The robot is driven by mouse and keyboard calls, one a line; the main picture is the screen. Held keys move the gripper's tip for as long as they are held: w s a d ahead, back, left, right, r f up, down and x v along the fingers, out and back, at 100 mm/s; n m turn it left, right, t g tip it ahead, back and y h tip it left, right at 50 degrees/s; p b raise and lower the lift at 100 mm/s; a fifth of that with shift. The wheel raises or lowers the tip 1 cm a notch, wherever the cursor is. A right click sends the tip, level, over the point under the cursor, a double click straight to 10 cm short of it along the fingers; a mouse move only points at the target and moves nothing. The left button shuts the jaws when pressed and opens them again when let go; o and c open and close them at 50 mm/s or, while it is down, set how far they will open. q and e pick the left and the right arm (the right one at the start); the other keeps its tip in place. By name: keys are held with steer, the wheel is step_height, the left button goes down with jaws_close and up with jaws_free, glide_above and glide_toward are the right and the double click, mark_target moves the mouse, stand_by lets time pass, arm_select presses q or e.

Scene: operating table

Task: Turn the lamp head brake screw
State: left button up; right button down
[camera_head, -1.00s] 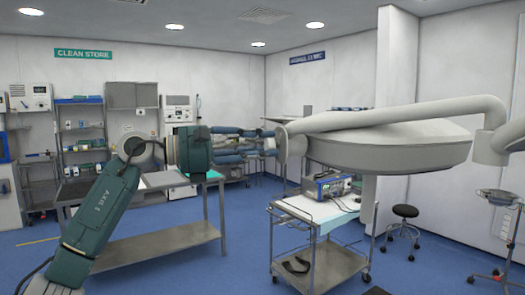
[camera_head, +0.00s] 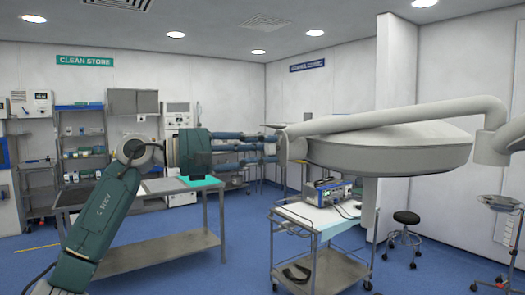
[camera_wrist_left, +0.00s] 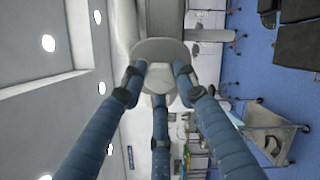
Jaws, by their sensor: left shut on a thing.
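The lamp head (camera_head: 390,150) is a large pale grey body hanging from a thick curved arm at the right of the head view. Its round joint end (camera_head: 291,146) faces my left gripper (camera_head: 274,147). My left gripper has three blue segmented fingers, reaching right from the dark green wrist. In the left wrist view, the fingertips (camera_wrist_left: 159,84) close around a small round pale knob, the brake screw (camera_wrist_left: 160,77), in front of a larger grey disc (camera_wrist_left: 160,48). The knob is partly hidden by the fingers. My right gripper is not in view.
A trolley (camera_head: 318,225) with a blue-fronted device stands below the lamp head. A metal table (camera_head: 165,248) stands below my left arm. A black stool (camera_head: 406,218) is at the right. Shelves (camera_head: 82,150) line the back wall. Blue floor is open between table and trolley.

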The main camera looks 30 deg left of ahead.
arm_select(q)
steer(key=shift+s+r, duration=0.1)
steer(key=o, duration=1.1)
steer(key=shift+d, duration=0.15)
steer(key=shift+o, duration=0.2)
steer(key=shift+s+a, duration=0.35)
steer(key=shift+a, duration=0.1)
steer(key=v, duration=1.1)
steer(key=shift+s, duration=0.2)
steer(key=shift+d, duration=0.1)
